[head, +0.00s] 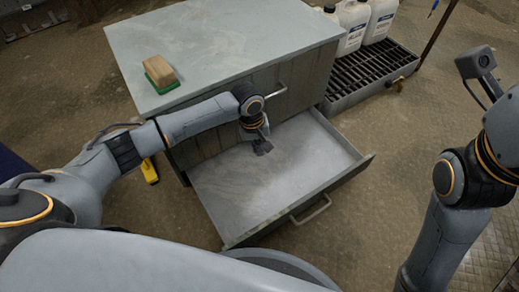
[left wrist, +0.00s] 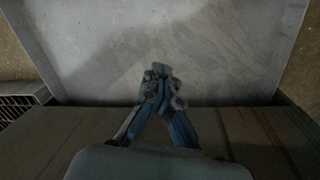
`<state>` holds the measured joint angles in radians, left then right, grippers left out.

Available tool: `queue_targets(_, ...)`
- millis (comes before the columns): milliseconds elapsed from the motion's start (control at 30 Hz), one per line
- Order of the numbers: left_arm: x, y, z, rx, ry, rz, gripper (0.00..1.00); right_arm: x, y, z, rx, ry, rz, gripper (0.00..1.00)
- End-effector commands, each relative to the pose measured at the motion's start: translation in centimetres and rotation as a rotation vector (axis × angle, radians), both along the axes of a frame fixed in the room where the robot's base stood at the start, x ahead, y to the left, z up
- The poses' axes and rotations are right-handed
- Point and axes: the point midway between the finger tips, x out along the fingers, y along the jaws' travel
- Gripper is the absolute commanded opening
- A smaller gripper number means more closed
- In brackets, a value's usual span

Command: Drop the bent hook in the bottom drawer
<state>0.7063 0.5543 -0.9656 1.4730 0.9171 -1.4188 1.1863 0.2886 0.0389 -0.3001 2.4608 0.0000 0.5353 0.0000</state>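The bottom drawer (head: 310,150) of the grey cabinet is pulled out, and its pale floor looks bare. The drawer floor also fills the upper part of the left wrist view (left wrist: 90,60). My left gripper (head: 262,147) points down over the drawer, near the cabinet front. In the left wrist view its fingertips (left wrist: 162,82) come together, with nothing clearly visible between them. I cannot make out the bent hook in either view. My right arm is at the right of the head view, and its gripper is out of the picture.
A green and tan brush (head: 160,73) lies on the cabinet top (head: 215,45). A yellow object (head: 149,171) is on the floor left of the drawer. The drawer handle (head: 311,210) faces forward.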

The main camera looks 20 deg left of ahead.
Motion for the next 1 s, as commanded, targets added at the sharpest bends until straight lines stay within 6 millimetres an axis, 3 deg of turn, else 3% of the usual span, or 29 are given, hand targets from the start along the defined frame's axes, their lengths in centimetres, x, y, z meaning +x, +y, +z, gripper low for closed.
queue_targets(433,0.0,0.0,-0.3,0.000,0.000,0.001,0.00,-0.4,0.1,0.3,-0.002,-0.021,-0.002,0.34)
queue_targets(567,0.0,0.0,-0.3,0.000,0.000,0.001,0.25,-0.4,0.1,0.3,-0.002,-0.022,-0.002,0.34)
queue_targets(867,0.0,0.1,-0.3,0.000,0.001,0.001,0.25,-0.4,0.0,0.3,-0.002,-0.018,-0.002,0.34)
queue_targets(1000,0.0,0.2,0.7,0.000,0.000,0.001,0.25,-0.4,0.0,0.3,-0.002,-0.018,-0.002,0.34)
